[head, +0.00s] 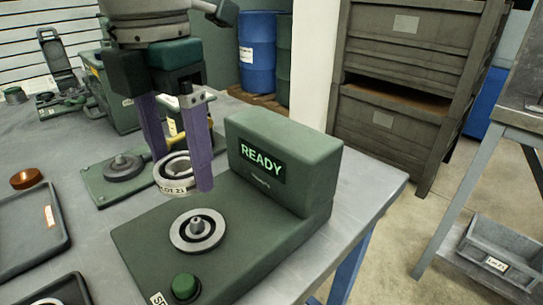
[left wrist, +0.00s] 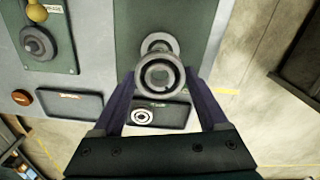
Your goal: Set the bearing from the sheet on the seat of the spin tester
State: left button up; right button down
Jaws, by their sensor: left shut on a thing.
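The bearing (head: 174,184) is a pale metal ring with a printed band on its side. My left gripper (head: 180,168) is shut on it, with a purple finger on either side, and holds it above and slightly left of the spin tester's seat. The seat (head: 197,228) is a grey disc with a dark ring and a raised centre post, and it is empty. The green spin tester (head: 275,155) shows READY on its display. In the left wrist view, the held bearing (left wrist: 160,76) partly overlaps the seat (left wrist: 156,43). The sheet cannot be made out. My right gripper is out of view.
A green button (head: 185,287) sits at the tester's front. A second green fixture (head: 125,168) stands behind left. A dark tray (head: 28,235) and an orange-brown disc (head: 25,178) lie at left. Another ring (left wrist: 142,117) lies in a tray. The table's right edge is near the tester.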

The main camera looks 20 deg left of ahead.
aim_at(195, 221)
pick_arm(q)
notch_tip(195, 221, down, 8)
jog(key=shift+f+b, duration=0.1)
jog(key=shift+b, duration=0.25)
jog(key=o, duration=1.5)
jog(key=shift+f, duration=0.1)
jog(key=shift+o, duration=0.2)
notch_tip(195, 221, up, 12)
jog(key=p, duration=0.1)
